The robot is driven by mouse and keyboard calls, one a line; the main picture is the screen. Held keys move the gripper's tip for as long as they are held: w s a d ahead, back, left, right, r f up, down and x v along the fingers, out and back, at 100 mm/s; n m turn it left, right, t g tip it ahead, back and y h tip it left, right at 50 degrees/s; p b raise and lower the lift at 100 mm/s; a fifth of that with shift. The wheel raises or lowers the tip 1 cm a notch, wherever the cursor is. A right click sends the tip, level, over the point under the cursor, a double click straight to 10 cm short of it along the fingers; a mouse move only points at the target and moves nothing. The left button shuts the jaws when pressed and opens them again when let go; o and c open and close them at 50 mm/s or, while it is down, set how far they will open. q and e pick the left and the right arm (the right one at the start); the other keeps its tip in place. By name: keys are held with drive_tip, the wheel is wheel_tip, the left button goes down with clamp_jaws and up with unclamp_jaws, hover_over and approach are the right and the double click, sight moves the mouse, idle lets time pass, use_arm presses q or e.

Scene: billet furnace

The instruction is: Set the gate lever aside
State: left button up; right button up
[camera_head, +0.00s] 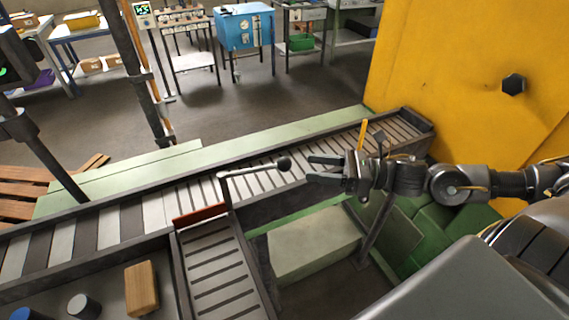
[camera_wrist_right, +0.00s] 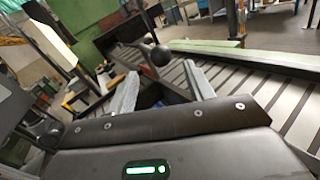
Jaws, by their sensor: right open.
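The gate lever (camera_head: 252,170) is a thin grey rod with a black ball knob (camera_head: 284,163) at its right end. It lies nearly level above the roller conveyor, its left end at a post beside a red-brown gate plate (camera_head: 200,215). My right gripper (camera_head: 311,168) is open, its fingers pointing left at the knob with a small gap in the head view. In the right wrist view the knob (camera_wrist_right: 160,55) shows just beyond and between the two spread fingers. Nothing is seen held. I cannot make out my left gripper.
The roller conveyor (camera_head: 120,226) crosses the view up to the yellow machine (camera_head: 470,80) at right. A side chute (camera_head: 222,280) runs down from the gate. A wooden block (camera_head: 141,288) and grey cylinder (camera_head: 84,306) stand at lower left. Upright posts (camera_head: 138,75) rise behind the conveyor.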

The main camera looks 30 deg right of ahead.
sight(284, 164)
drive_tip(key=p+x, duration=0.3)
drive_tip(key=x, duration=0.4)
drive_tip(key=shift+r, duration=0.15)
drive_tip(key=shift+w+a, duration=0.3)
drive_tip(key=shift+a, duration=0.1)
drive_tip(key=shift+f, duration=0.2)
drive_tip(key=shift+c, duration=0.4)
